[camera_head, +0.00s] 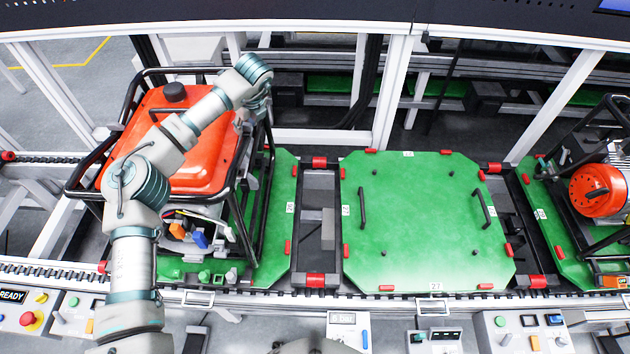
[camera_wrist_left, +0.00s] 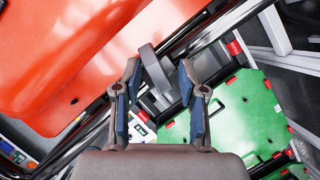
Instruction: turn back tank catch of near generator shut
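The near generator has an orange-red tank (camera_head: 200,135) with a black cap inside a black tube frame (camera_head: 262,190), at the left of the head view. My left arm reaches across the tank. My left gripper (camera_head: 262,105) is at the tank's back right corner. In the left wrist view the gripper (camera_wrist_left: 160,68) is open, with one finger on each side of a grey lever-like catch (camera_wrist_left: 154,72) beside the tank edge (camera_wrist_left: 95,75). I cannot tell whether either finger touches it. In the head view the catch is mostly hidden by the gripper. My right gripper is not seen.
An empty green pallet (camera_head: 420,240) with two black handles lies right of the generator on the conveyor. Another generator (camera_head: 597,190) stands at the far right. White frame posts (camera_head: 392,95) rise behind the conveyor. Control boxes (camera_head: 525,330) line the front edge.

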